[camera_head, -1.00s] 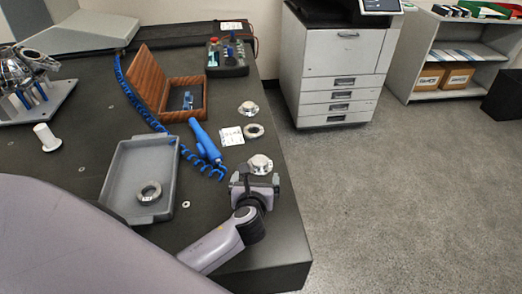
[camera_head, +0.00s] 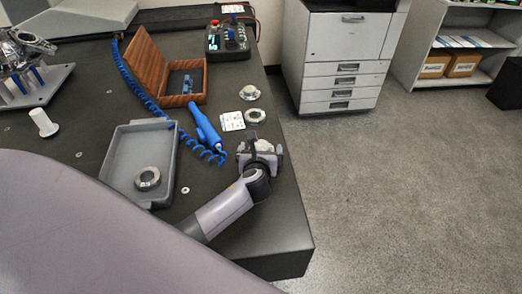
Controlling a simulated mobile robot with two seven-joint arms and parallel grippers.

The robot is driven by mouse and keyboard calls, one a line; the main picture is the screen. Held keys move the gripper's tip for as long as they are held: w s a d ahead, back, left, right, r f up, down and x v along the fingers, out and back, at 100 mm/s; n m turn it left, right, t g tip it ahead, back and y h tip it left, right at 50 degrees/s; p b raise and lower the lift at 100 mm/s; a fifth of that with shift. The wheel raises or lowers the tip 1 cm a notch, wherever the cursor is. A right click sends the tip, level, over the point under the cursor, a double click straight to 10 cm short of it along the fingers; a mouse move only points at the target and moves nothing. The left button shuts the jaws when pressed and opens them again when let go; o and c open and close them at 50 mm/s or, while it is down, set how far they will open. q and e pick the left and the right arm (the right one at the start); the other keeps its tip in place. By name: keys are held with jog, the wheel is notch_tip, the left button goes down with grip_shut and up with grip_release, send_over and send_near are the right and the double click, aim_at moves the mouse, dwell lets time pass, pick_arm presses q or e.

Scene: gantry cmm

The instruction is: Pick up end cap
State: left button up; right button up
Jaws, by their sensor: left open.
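Two silvery flanged caps look like the end cap. One cap (camera_head: 249,92) lies on the dark table near its right edge. The other, nearer cap (camera_head: 265,146) is partly hidden by my left gripper (camera_head: 260,150). The gripper is open, with its fingers to the left and right of this cap; I cannot tell whether they touch it. My right gripper is not in view.
A metal ring (camera_head: 255,116) and a white card (camera_head: 232,121) lie beyond the gripper. A blue tool (camera_head: 206,125) with a coiled cord, a grey tray (camera_head: 120,168) holding another ring, and a wooden box (camera_head: 158,82) are to the left. The table's edge is close on the right.

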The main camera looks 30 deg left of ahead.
pick_arm(q)
jog(key=c, duration=1)
jog(key=shift+r, duration=0.15)
jog(key=shift+r+p, duration=0.35)
jog(key=shift+r, duration=0.25)
notch_tip(320, 180, up, 19)
jog(key=p, duration=0.5)
jog(key=shift+f, duration=0.15)
